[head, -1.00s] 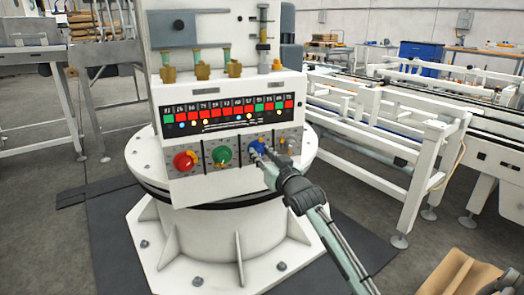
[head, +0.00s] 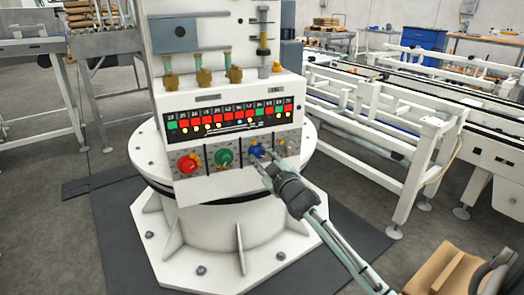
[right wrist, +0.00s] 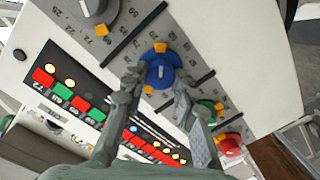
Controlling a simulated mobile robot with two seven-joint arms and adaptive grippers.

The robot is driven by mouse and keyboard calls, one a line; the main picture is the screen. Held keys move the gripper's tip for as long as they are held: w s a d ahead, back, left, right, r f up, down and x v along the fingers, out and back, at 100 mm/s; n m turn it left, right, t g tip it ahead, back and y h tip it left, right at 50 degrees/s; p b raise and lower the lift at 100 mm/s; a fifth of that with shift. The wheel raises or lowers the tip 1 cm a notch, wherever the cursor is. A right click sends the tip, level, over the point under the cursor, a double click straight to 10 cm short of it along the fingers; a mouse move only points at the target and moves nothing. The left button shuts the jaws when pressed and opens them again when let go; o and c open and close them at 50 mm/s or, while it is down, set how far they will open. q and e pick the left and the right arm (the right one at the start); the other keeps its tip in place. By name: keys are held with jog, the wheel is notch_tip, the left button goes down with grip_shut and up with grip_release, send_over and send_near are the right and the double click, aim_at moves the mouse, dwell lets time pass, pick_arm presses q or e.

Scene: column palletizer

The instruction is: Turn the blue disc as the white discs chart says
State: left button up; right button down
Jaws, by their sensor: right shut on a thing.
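The blue disc (head: 257,151) is on the grey lower panel of the white machine, right of the green disc. In the right wrist view the blue disc (right wrist: 160,73) has an orange tab at its top and an orange mark low on its face. My right gripper (head: 257,164) reaches it from the lower right and is shut on it, its fingers on either side. The right gripper also shows in the right wrist view (right wrist: 160,102). The chart (head: 230,115) is a black strip with numbers, red and green cells and small pale discs; its figures are too small to read surely. My left gripper is not in view.
A red disc (head: 189,163) and a green disc (head: 223,158) sit left of the blue one. A grey knob (right wrist: 95,10) is on its other side. Brass-coloured fittings (head: 203,77) stand above the chart. A white conveyor frame (head: 375,140) stands to the right.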

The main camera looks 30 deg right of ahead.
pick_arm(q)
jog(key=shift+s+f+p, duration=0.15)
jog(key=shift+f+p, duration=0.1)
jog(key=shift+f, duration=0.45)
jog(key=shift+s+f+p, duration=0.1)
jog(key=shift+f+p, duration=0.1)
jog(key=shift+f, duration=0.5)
pick_arm(e)
jog(key=shift+n, duration=1.1)
jog(key=c, duration=1.2)
grip_release()
jog(key=s, duration=0.4)
jog(key=s+a, duration=0.1)
jog(key=s, duration=0.3)
jog(key=s+a, duration=0.1)
jog(key=s, duration=0.2)
jog(key=shift+s+r, duration=0.15)
jog(key=shift+s, duration=0.25)
